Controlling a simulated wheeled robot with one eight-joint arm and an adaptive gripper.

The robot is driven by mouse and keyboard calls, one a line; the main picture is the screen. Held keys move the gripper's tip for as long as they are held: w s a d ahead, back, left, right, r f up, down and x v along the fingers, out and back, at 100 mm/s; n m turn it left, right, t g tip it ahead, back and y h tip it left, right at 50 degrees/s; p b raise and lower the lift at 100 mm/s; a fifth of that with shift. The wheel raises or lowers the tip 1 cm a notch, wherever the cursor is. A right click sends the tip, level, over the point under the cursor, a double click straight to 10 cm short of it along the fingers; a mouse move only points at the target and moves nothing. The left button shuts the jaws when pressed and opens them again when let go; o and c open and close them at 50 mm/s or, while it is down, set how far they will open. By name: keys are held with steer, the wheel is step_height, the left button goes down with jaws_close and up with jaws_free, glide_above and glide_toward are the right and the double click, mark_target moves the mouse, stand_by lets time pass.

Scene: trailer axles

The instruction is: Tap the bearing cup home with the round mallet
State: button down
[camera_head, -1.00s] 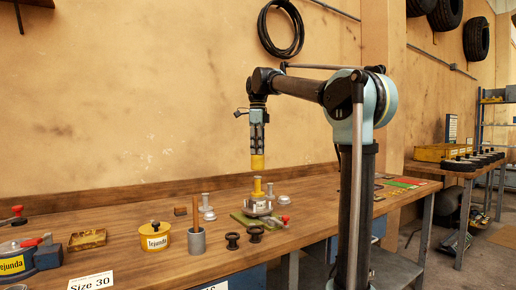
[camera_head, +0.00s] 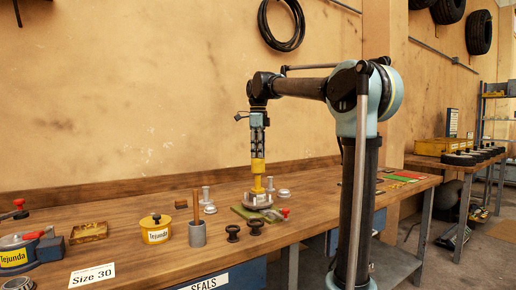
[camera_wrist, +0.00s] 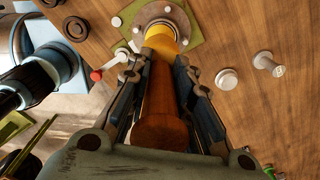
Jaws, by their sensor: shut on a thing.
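My gripper (camera_head: 258,140) is shut on the round mallet and points straight down. The mallet's yellow head (camera_head: 258,165) shows below the fingers; the wrist view shows its brown wooden handle (camera_wrist: 160,125) between the fingers. Below stands a yellow driver-like piece (camera_head: 258,186) on a grey round hub (camera_head: 257,200). The mallet head appears to meet the top of this piece. The hub also shows beyond the mallet in the wrist view (camera_wrist: 152,12). I cannot make out the bearing cup; the hub's centre is covered.
The hub sits on a green mat (camera_head: 240,212) beside a red-handled tool (camera_head: 284,212). Two dark spools (camera_head: 255,228), a grey cup (camera_head: 197,236) with a wooden stick and a yellow tin (camera_head: 155,235) stand at front left. Small metal parts (camera_head: 206,197) stand behind left.

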steer(key=shift+r, duration=0.1)
stand_by(0.3)
steer(key=shift+r, duration=1.45)
steer(key=shift+f, duration=2.15)
steer(key=shift+r, duration=0.15)
steer(key=shift+r, duration=1.4)
steer(key=shift+f, duration=1.6)
